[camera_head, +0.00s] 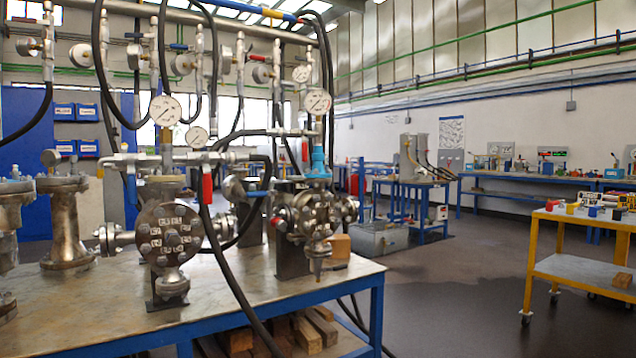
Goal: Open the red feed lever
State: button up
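My gripper is not in view.
The vessels stand on a blue-framed metal table (230,300). Black hoses (232,275) hang in front of it, and pressure gauges (165,110) rise above. A yellow cart (585,265) stands at right. The dark floor (455,290) between is open.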

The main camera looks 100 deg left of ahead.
aim_at(208, 193)
jog(key=u, duration=4.05)
